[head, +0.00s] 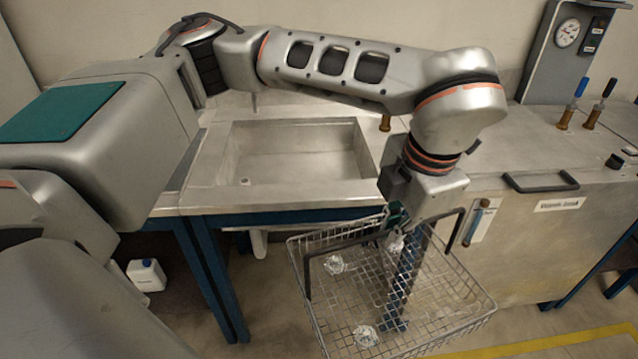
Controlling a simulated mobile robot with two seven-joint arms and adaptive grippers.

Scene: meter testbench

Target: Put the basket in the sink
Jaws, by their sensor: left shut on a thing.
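The wire basket (465,325) is in the lower middle of the head view, in front of the sink and the cabinet at its right. It hangs below bench-top height and has dark handles. Small shiny metal or glass parts (365,336) lie in it. My left gripper (398,232) points down over the basket and is shut on its handle; the fingertips are partly hidden. The sink (295,160) is a bare, empty rectangular metal basin, behind and left of the basket. My left arm stretches above its back side. My right gripper is not in view.
A metal cabinet (540,240) with a black lid handle (541,181) stands right of the basket. Valves with blue and black handles (572,105) and a gauge panel (568,32) are at the back right. A white canister (146,275) sits under the bench at left.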

